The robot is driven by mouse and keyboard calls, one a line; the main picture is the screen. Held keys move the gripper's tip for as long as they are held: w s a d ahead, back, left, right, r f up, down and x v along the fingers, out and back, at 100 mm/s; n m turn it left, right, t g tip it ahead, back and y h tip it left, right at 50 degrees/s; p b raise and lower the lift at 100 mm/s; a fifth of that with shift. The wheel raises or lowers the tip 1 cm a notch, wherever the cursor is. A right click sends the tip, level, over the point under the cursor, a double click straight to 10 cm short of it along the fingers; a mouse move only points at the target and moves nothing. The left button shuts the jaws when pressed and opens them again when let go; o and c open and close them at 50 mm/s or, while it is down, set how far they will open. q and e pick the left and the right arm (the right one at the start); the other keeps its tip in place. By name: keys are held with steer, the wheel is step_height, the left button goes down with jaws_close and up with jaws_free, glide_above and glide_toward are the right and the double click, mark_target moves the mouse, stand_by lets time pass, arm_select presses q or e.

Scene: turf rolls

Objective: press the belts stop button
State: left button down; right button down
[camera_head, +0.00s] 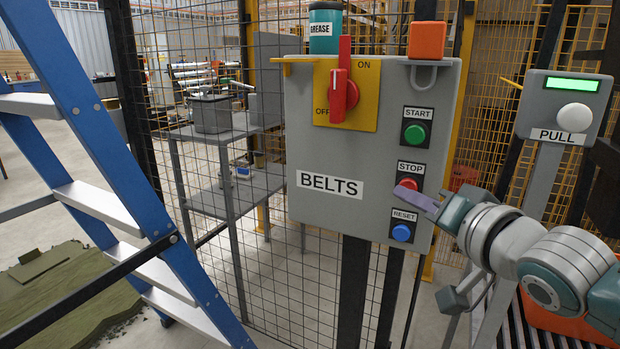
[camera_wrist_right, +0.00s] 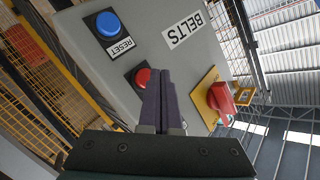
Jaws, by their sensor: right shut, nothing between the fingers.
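The grey BELTS box (camera_head: 310,215) stands in the middle of the head view. Its red STOP button (camera_head: 408,184) sits between the green START button (camera_head: 414,134) above and the blue RESET button (camera_head: 401,233) below. My right gripper (camera_head: 402,191) is shut and empty, its fingertips at the STOP button and covering part of it. In the right wrist view the closed fingers (camera_wrist_right: 163,85) lie beside the red button (camera_wrist_right: 143,77). I cannot tell whether they touch it. The blue button (camera_wrist_right: 107,24) also shows there. My left gripper is not in view.
A red rotary switch (camera_head: 340,94) on a yellow plate is at the box's upper left. A GREASE can (camera_head: 325,28) and an orange block (camera_head: 427,40) are at its top. A PULL post (camera_head: 562,110) stands right, a blue ladder (camera_head: 110,165) left. Mesh fencing is behind.

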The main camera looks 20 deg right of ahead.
steer(key=s+a+p, duration=0.2)
steer(key=s+a, duration=0.1)
steer(key=shift+s+a+p, duration=0.15)
steer(key=shift+a+p, duration=0.15)
steer(key=shift+a, duration=0.1)
stand_by(0.7)
